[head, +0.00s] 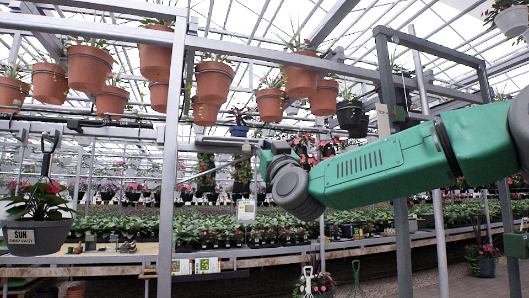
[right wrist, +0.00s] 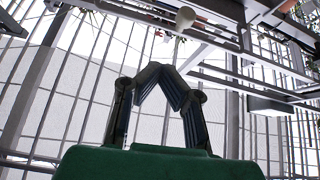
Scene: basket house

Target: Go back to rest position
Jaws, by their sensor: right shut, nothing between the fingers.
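My right arm crosses the head view from the right, with its green link and a grey joint in front of the plant benches. My right gripper (right wrist: 164,72) shows clearly in the right wrist view, where its dark fingers come together at the tips with nothing between them. Bright glazed panels and metal beams lie beyond it. In the head view the fingers are hard to make out beyond the grey joint. My left gripper is in neither view.
Several terracotta pots (head: 90,68) hang from rails overhead. A grey basket (head: 37,237) with a plant and a "SUN" label hangs at the left. A metal post (head: 171,160) stands left of the arm. A bench (head: 110,258) of plants runs behind.

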